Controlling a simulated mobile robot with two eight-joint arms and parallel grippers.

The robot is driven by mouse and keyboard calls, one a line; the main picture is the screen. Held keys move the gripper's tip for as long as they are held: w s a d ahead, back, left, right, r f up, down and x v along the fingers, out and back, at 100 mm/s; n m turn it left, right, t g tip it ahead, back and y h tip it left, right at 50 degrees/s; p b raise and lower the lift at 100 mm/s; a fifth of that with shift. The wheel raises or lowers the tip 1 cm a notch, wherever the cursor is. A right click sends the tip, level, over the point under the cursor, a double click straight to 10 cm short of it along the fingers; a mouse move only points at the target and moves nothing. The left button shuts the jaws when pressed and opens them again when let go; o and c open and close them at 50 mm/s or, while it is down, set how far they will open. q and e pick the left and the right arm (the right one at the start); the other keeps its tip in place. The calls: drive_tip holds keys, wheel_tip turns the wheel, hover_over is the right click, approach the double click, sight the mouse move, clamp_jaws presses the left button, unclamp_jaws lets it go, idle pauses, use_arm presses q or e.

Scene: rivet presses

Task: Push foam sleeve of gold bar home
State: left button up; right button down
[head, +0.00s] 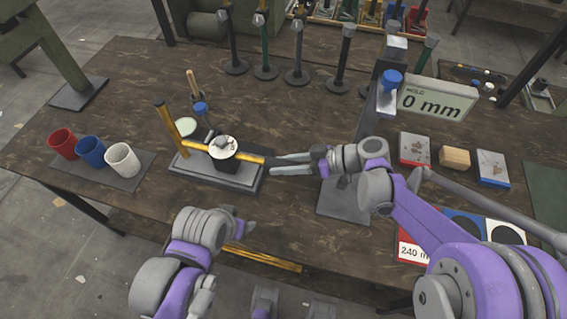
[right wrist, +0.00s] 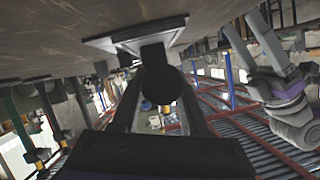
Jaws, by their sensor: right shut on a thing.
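The gold bar (head: 250,158) lies level across a black-topped stand on a pale base plate (head: 190,166) at the table's middle left. My right gripper (head: 273,164) points left in line with the bar, at its right end. In the right wrist view a dark round end (right wrist: 161,84) sits between my right fingers; it looks like the foam sleeve, seen end-on. The fingers hide most of it in the head view, so I cannot tell how far it sits on the bar. My left gripper (head: 245,226) is low near the front edge, away from the bar; its jaws are unclear.
A white dial (head: 223,148) and a gold upright (head: 168,122) stand at the bar. Red, blue and white cups (head: 122,159) are at left. A press with a "0 mm" display (head: 437,101) is at right. Another yellow bar (head: 262,259) lies along the front edge.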

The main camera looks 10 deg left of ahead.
sight(256, 158)
use_arm(q)
drive_tip(key=shift+f, duration=0.25)
use_arm(e)
drive_tip(key=a, duration=0.7)
drive_tip(key=shift+w+a, duration=0.1)
drive_tip(key=shift+a, duration=0.1)
drive_tip(key=shift+c, duration=2)
unclamp_jaws()
drive_tip(key=shift+d, duration=0.1)
use_arm(q)
drive_tip(key=shift+r, duration=0.2)
use_arm(e)
drive_tip(key=v, duration=1)
drive_tip(key=shift+w+d+r, duration=0.1)
drive_tip(key=shift+d+r, duration=0.15)
drive_tip(key=shift+d, duration=0.05)
